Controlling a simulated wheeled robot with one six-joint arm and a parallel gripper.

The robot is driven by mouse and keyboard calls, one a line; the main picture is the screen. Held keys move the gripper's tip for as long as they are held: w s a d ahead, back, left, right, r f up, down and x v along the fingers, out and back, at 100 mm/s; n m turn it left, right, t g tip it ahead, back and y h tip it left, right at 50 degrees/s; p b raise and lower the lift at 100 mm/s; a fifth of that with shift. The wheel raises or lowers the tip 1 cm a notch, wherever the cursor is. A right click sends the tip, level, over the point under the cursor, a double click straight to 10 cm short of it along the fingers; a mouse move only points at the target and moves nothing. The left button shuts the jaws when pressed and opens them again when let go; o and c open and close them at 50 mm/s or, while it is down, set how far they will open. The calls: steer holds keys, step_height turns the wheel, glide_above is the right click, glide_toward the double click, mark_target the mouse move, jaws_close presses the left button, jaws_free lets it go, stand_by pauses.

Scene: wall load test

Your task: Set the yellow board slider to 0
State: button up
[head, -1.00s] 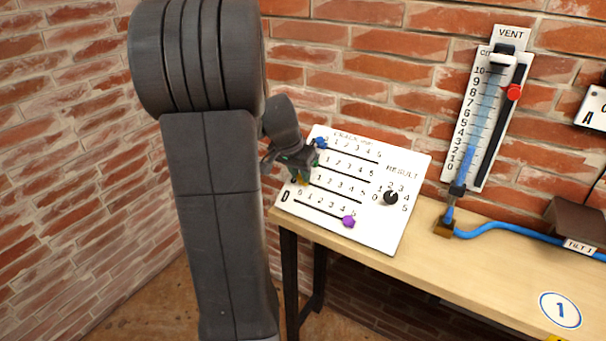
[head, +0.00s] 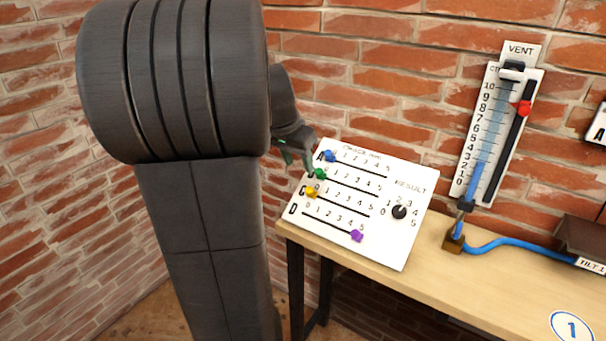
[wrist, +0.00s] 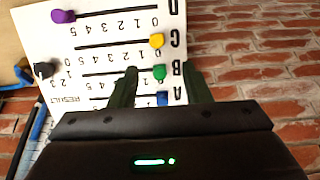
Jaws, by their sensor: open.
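The white board (head: 345,251) stands tilted on the bench against the brick wall, with rows A to D. The yellow slider knob (head: 311,191) sits at the left end of row C, at the 0 end; it also shows in the wrist view (wrist: 157,40). The green knob (head: 320,174) is at the left end of row B and the blue knob (head: 330,156) at the left end of row A. The purple knob (head: 357,236) is at the right end of row D. My gripper (wrist: 158,72) is open and empty, its fingers apart near the green knob, clear of the yellow knob.
A black dial (head: 399,212) sits under RESULT on the board's right side. A vent gauge (head: 494,135) with a red slider (head: 524,108) hangs on the wall. A blue hose (head: 510,243) runs along the bench (head: 440,275).

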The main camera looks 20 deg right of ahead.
mark_target(312, 190)
steer(key=v, duration=0.3)
steer(key=shift+r, duration=0.25)
steer(key=x, duration=1.4)
steer(key=shift+s, duration=0.2)
steer(key=shift+s+d+r, duration=0.1)
steer(key=shift+s+d, duration=0.3)
steer(key=shift+s, duration=0.05)
steer(key=shift+a, duration=0.1)
